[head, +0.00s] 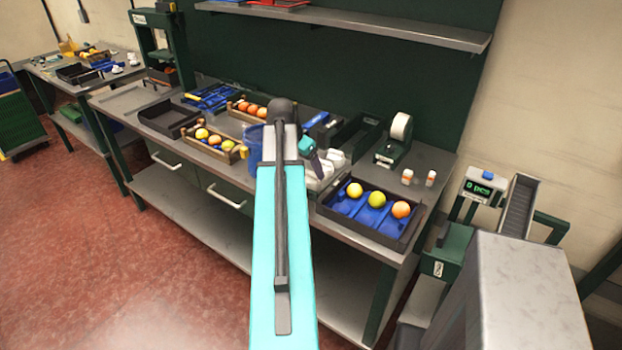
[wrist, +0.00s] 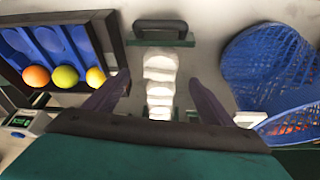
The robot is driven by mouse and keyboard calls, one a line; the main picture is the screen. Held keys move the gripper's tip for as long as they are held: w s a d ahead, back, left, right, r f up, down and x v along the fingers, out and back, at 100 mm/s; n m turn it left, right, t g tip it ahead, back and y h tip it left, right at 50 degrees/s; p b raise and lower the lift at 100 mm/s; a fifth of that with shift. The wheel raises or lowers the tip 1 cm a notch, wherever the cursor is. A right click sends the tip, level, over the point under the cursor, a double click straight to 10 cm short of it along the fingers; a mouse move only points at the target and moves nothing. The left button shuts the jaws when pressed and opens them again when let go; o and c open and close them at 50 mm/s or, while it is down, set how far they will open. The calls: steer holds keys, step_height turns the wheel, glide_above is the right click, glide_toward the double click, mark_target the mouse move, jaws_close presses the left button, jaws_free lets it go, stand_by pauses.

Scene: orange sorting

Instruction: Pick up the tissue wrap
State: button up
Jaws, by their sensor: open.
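The tissue wraps (wrist: 160,66) are white, crumpled lumps in a row in the middle of the wrist view, in a holder with a dark green end and a black handle. They also show in the head view (head: 335,158), partly hidden by my arm. My gripper (wrist: 158,84) is open, with one dark finger on each side of the row. It is empty, and the wraps lie below and between the fingers. I cannot tell how far above them the fingertips are. In the head view my gripper (head: 316,162) is over the bench beside the wraps.
A dark tray (head: 359,229) with blue lining holds three fruits to the right. A blue mesh basket (wrist: 270,65) stands on the other side of the wraps. A tape dispenser (head: 393,150) and two small bottles (head: 430,178) stand toward the back right. Wooden crates (head: 218,152) of fruit stand left.

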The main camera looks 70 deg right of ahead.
mark_target(311, 173)
steer(key=shift+d+f, duration=0.1)
stand_by(0.3)
steer(key=shift+p+x, duration=0.9)
steer(key=shift+x, duration=0.25)
steer(key=shift+p+x, duration=0.4)
steer(key=shift+x, duration=0.95)
steer(key=shift+s+d, duration=0.1)
steer(key=c, duration=1.1)
